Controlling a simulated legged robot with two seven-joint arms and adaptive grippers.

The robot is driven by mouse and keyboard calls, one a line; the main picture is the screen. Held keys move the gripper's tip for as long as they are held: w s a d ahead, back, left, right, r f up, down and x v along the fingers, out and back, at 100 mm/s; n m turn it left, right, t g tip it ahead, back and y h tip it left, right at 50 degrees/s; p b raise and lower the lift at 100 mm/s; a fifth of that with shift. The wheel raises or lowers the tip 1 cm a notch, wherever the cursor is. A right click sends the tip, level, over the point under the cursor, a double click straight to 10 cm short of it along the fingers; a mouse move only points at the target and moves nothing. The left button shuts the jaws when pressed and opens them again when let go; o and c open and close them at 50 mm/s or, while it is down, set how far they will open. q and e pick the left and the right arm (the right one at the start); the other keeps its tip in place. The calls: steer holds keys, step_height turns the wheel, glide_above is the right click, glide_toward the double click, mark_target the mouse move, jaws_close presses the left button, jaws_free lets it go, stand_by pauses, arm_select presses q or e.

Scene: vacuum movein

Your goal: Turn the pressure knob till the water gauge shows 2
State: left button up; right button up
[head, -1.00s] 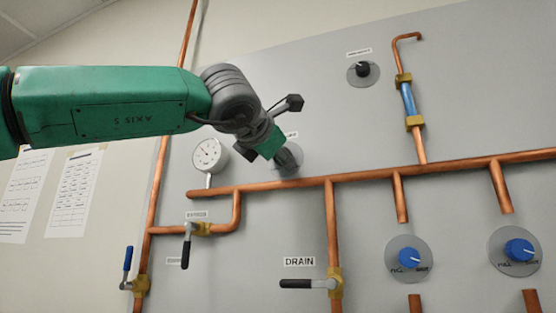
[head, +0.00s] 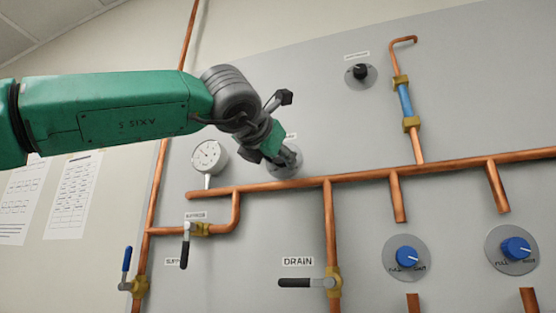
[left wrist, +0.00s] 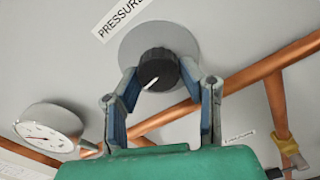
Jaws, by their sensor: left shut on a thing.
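The black pressure knob (left wrist: 158,68) sits on a round grey plate (left wrist: 160,38) below the label PRESSURE in the left wrist view. My left gripper (left wrist: 158,76) has one finger on each side of the knob and is shut on it. In the head view my left gripper (head: 289,158) covers most of the knob and its plate. The white water gauge (head: 209,157) is left of the gripper; it also shows in the left wrist view (left wrist: 48,132), with a reddish needle. Its numbers are too small to read. My right gripper does not show.
A copper pipe (head: 360,176) runs across the panel just below the knob. Supply (head: 186,245) and drain (head: 305,283) valve handles are lower down. Two blue knobs (head: 407,257) are at lower right, and another black knob (head: 360,72) is at upper right.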

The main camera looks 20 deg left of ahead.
arm_select(q)
steer(key=shift+s+a+r, duration=0.1)
steer(key=shift+r, duration=0.15)
steer(key=o, duration=1.1)
steer(key=shift+o, duration=0.2)
steer(key=shift+f, duration=0.15)
steer(key=s, duration=1.1)
steer(key=shift+s+a, duration=0.15)
steer(key=shift+s, duration=0.1)
steer(key=shift+f, duration=0.1)
